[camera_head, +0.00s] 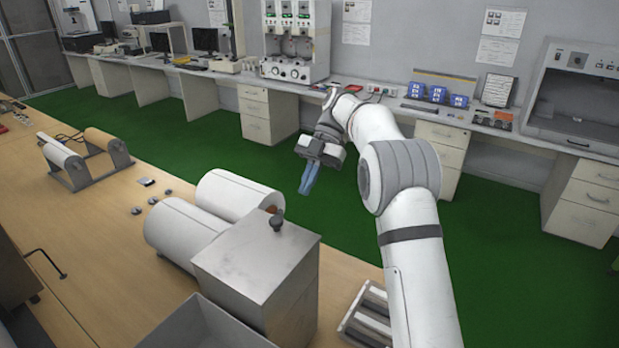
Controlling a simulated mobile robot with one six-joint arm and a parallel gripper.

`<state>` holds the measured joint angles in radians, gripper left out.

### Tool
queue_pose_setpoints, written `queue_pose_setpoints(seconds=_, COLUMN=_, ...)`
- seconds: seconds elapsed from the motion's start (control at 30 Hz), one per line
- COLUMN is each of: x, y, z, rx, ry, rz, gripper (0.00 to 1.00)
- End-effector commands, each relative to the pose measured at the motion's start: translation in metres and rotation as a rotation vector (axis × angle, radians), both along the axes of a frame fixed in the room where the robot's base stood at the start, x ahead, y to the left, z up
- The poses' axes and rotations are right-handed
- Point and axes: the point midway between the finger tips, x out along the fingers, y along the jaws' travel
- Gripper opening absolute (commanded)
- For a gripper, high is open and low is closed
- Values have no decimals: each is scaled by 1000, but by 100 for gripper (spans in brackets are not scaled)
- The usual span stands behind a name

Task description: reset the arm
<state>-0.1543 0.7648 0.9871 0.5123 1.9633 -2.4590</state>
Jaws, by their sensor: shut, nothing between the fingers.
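My arm reaches up from the lower right and bends over toward the middle of the view. My gripper (307,190) hangs from the wrist with its blue fingers pointing down. The fingers are together and nothing shows between them. It is in the air, and in the picture it lies over the green floor just beyond the wooden table. No object touches it.
A wooden table (95,235) holds white rolls (185,235), a metal box (262,262) with a knob, and a roller stand (75,170). A long bench (370,98) with instruments and drawers lines the back wall. Green floor (480,240) lies open between.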

Motion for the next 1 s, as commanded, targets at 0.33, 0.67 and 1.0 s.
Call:
queue_pose_setpoints(seconds=0.33, x=-43, y=-36, z=36, rx=-329, ry=7, rz=-470, gripper=0)
queue_pose_setpoints(seconds=0.67, x=-133, y=-94, z=51, rx=-666, ry=25, rz=-1239, gripper=0)
queue_pose_setpoints(seconds=1.0, x=-240, y=-150, z=24, rx=-742, ry=95, rz=-2052, gripper=0)
